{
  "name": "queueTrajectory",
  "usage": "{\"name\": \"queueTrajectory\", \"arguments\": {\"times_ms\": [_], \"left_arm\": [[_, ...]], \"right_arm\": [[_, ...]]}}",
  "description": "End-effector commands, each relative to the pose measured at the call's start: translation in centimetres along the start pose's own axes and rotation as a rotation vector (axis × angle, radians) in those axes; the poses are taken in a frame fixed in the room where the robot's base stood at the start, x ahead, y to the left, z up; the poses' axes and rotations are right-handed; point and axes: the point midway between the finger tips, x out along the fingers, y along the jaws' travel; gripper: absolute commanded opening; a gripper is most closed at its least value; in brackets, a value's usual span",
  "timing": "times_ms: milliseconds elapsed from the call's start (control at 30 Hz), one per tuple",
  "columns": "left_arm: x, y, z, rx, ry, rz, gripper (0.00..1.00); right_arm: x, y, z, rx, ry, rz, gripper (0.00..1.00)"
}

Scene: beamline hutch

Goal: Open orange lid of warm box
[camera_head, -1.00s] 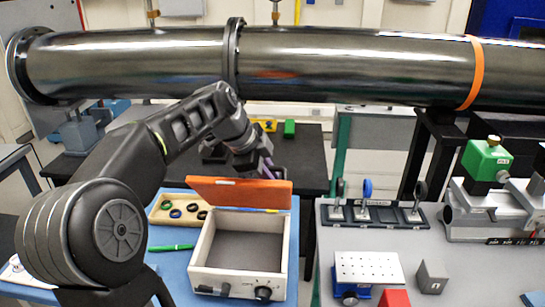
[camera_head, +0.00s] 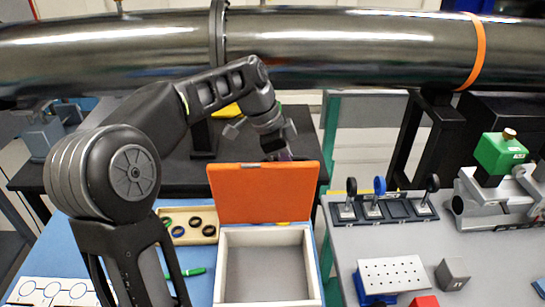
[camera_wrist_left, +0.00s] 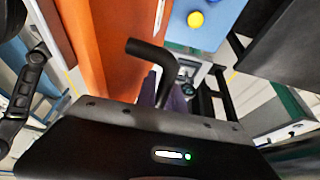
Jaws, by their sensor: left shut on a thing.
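The warm box (camera_head: 222,268) is a pale open-topped box with a grey inside, low in the middle of the head view. Its orange lid (camera_head: 263,192) stands raised along the far edge, its broad face toward me. My left arm reaches over from the left, and its gripper (camera_head: 281,154) is behind the lid's top edge, partly hidden by it. In the left wrist view the orange lid (camera_wrist_left: 90,45) rises beside the gripper. A black bent handle (camera_wrist_left: 150,52) lies at the jaws, which are shut on it; a purple finger shows partly. My right gripper is out of view.
A tray of dark rings (camera_head: 190,226) and a green pen (camera_head: 190,272) lie left of the box. A grey bench (camera_head: 460,260) with mounted optics stands right. A yellow ball (camera_wrist_left: 195,19) shows in the wrist view.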

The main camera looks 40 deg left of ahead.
Motion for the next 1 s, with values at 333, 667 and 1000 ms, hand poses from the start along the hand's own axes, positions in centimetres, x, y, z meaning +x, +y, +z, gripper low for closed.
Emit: {"name": "queueTrajectory", "arguments": {"times_ms": [333, 667, 1000], "left_arm": [[0.2, 0.1, -0.3, -0.009, -0.004, 0.014, 0.00], [0.2, 0.1, -0.4, -0.007, -0.003, 0.014, 0.21], [-0.8, 0.1, -0.4, -0.007, -0.002, 0.012, 0.21]], "right_arm": [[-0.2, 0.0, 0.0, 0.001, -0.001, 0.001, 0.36], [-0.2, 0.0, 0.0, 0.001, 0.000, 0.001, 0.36], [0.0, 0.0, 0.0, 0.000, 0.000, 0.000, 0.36]]}}
